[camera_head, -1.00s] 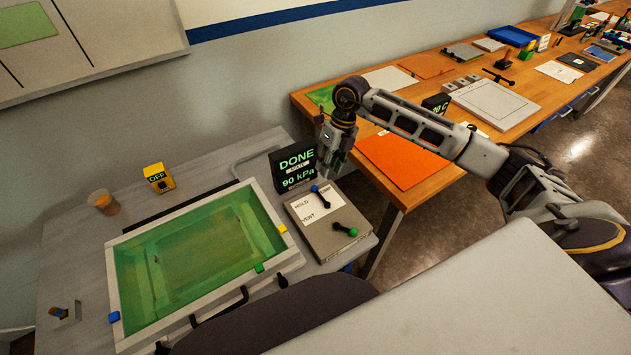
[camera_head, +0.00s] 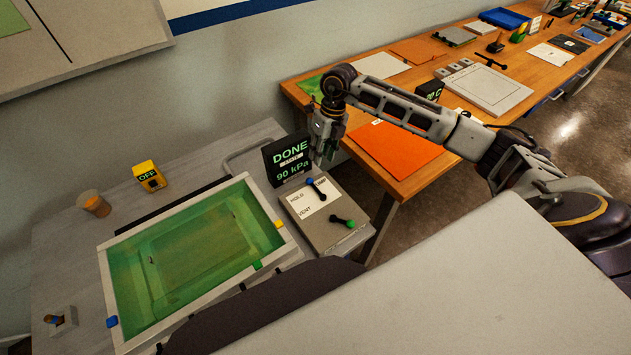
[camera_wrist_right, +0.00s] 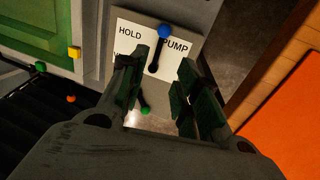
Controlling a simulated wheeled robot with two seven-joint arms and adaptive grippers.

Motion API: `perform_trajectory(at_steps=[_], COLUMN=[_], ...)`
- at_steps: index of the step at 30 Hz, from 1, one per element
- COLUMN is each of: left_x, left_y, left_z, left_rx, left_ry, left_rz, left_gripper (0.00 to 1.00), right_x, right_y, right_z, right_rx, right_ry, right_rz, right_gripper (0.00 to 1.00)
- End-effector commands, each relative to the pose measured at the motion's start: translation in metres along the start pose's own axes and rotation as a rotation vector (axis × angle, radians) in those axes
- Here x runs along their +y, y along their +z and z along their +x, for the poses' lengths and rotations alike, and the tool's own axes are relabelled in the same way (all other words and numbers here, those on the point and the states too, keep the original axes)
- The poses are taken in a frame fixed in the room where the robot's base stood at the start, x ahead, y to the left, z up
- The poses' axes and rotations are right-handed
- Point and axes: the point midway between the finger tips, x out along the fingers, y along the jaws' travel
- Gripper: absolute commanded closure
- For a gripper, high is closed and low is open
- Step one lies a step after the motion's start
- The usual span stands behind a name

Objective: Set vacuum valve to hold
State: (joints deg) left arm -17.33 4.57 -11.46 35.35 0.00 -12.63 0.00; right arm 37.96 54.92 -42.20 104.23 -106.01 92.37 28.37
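The vacuum valve is a black lever with a blue knob (camera_head: 309,181) on a grey panel (camera_head: 331,237) with a white label reading HOLD, PUMP and VENT. In the right wrist view the blue knob (camera_wrist_right: 165,31) points up between HOLD and PUMP, against the start of PUMP. My right gripper (camera_head: 318,160) is above the panel's back edge, close to the blue knob. In the wrist view my right gripper (camera_wrist_right: 160,90) is open and empty, and the lever's lower end shows between its fingers; contact cannot be told. My left gripper is not in view.
A second lever with a green knob (camera_head: 350,223) is on the same panel. A display (camera_head: 288,161) behind reads DONE and 90 kPa. The green resin bath (camera_head: 107,279) lies left, with a yellow OFF box (camera_head: 150,176) behind it. A wooden table (camera_head: 400,184) stands right.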

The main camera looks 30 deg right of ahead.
Motion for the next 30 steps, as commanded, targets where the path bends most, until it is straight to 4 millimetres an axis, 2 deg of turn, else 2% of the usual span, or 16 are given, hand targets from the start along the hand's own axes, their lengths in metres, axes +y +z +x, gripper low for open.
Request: perform_trajectory(at_steps=[24,30], left_x=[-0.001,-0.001], left_y=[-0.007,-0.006], left_z=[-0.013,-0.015], left_rx=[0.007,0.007], left_ry=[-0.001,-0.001], left_rz=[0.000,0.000], left_gripper=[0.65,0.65], right_x=[0.001,0.001], right_y=[-0.001,-0.001], right_z=[0.103,0.120], right_rx=[0.003,0.002], right_ry=[0.002,0.001], right_rz=[0.001,0.001], right_gripper=[0.68,0.68])
